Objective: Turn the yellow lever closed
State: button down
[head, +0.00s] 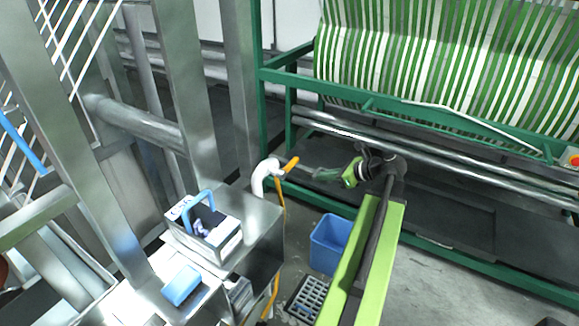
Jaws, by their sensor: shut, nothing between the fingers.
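The yellow lever (291,164) is small and sits on top of a curved white pipe (259,178), slanting up to the right. The pipe rises beside the metal cabinet's back corner. My gripper (318,174) is to the right of the lever, at the end of my green and black arm, and points left toward it. Its fingers are shut and empty. In the picture a small gap shows between the fingertips and the lever. I cannot tell the depth between them. The lever's pivot is too small to make out.
A metal cabinet (262,215) carries an open box with a blue handle (207,238). A blue block (182,285) lies in front. A blue bin (330,243) and grey crate (307,298) stand on the floor. A green machine frame (275,125) with striped webbing (440,65) fills the back right.

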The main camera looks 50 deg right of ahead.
aim_at(290, 166)
jog(key=b+x, duration=0.6)
jog(key=x, duration=0.5)
jog(key=r+p, duration=0.4)
jog(key=p, duration=0.1)
jog(key=shift+w+a+r, duration=0.25)
jog(key=shift+a, duration=0.05)
jog(key=shift+d, duration=0.15)
